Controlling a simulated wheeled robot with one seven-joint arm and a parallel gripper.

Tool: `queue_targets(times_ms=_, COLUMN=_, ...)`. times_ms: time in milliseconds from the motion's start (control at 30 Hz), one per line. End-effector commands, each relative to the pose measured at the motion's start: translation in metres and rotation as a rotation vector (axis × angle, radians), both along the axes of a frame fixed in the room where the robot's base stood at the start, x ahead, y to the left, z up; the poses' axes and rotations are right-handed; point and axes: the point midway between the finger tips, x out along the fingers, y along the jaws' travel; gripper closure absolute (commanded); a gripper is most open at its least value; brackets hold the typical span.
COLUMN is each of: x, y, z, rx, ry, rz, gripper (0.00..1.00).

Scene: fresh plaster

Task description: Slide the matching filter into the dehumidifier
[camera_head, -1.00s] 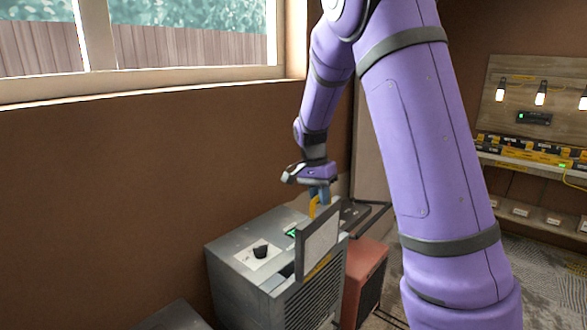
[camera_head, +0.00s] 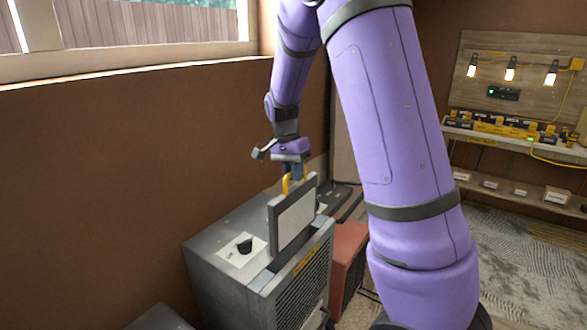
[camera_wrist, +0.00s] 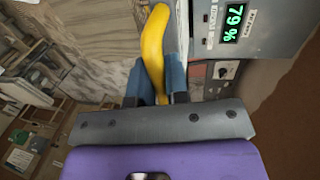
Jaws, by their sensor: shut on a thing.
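My gripper (camera_head: 293,172) is shut on the yellow handle (camera_head: 287,184) of a filter with a dark frame and pale panel (camera_head: 296,222). The filter is upright, at the top front edge of the grey dehumidifier (camera_head: 215,278). Its lower edge looks level with a dark opening there; I cannot tell whether it is inside. In the wrist view, the yellow handle (camera_wrist: 153,45) stands between the blue fingers of my gripper (camera_wrist: 160,85). The dehumidifier's face (camera_wrist: 260,40) shows a green "79 %" display (camera_wrist: 234,22). The filter hides part of the dehumidifier's top in the head view.
A black knob (camera_head: 245,245) sits on the dehumidifier's top. A red-brown box (camera_head: 347,262) stands close to its right. The brown wall (camera_head: 110,180) is behind. A shelf (camera_head: 515,145) with several small items and lamps is at the right.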

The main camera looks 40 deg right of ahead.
Motion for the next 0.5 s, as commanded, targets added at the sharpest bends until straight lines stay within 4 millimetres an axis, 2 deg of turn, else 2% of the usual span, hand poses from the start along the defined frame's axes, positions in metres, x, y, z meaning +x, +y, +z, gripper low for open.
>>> queue_targets(times_ms=500, x=0.0, y=0.0, z=-0.027, rx=0.0, ry=0.001, rz=0.0, gripper=1.0)
